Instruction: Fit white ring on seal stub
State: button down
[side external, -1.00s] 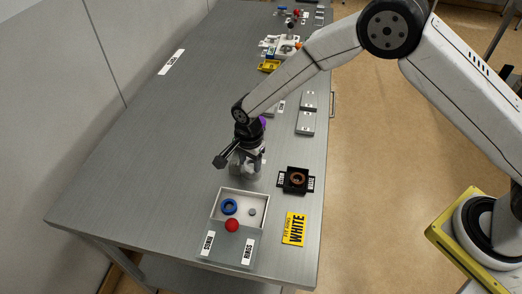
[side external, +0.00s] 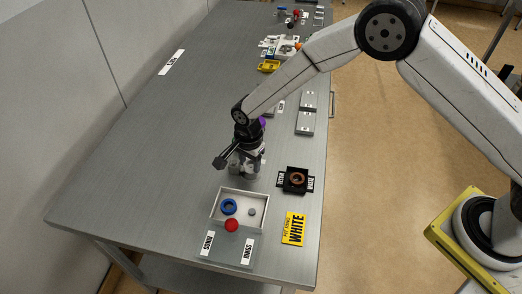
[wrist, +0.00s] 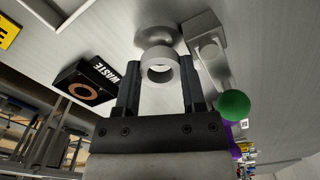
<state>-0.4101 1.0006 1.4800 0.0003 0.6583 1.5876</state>
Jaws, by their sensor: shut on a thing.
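My gripper (wrist: 160,88) is shut on the white ring (wrist: 160,76), which sits between its fingertips in the wrist view. A grey round flanged part (wrist: 157,36), which looks like the seal stub, is just beyond the ring. The ring overlaps it in the picture; I cannot tell whether they touch. In the side external view my gripper (side external: 246,174) is low over the table, behind the tray, and the ring and stub cannot be made out clearly there.
A grey fixture (wrist: 207,42) and green ball (wrist: 234,105) are close on the right. The black WASTE box (side external: 297,180) holds a copper-coloured ring. The white-walled tray (side external: 266,210) holds a blue ring (side external: 229,207). A yellow WHITE card (side external: 293,229) lies beside it.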

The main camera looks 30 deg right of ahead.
aim_at(253, 174)
jog(key=shift+s+d+f, duration=0.1)
jog(key=shift+s+f, duration=0.15)
jog(key=shift+f, duration=0.6)
jog(key=shift+s+d+f, duration=0.1)
jog(key=shift+s+f, duration=0.15)
jog(key=shift+f, duration=0.55)
dwell(1.8)
jog(key=shift+c, duration=1)
grip_release()
jog(key=shift+c, duration=1)
jog(key=shift+o, duration=0.3)
jog(key=shift+r, duration=0.15)
jog(key=shift+w+r, duration=0.15)
jog(key=shift+r, duration=0.6)
jog(key=shift+o, duration=0.7)
jog(key=shift+r, duration=0.15)
jog(key=shift+w+a+r, duration=0.1)
jog(key=shift+r, duration=0.9)
jog(key=shift+w+a+r, duration=0.1)
jog(key=shift+r, duration=0.9)
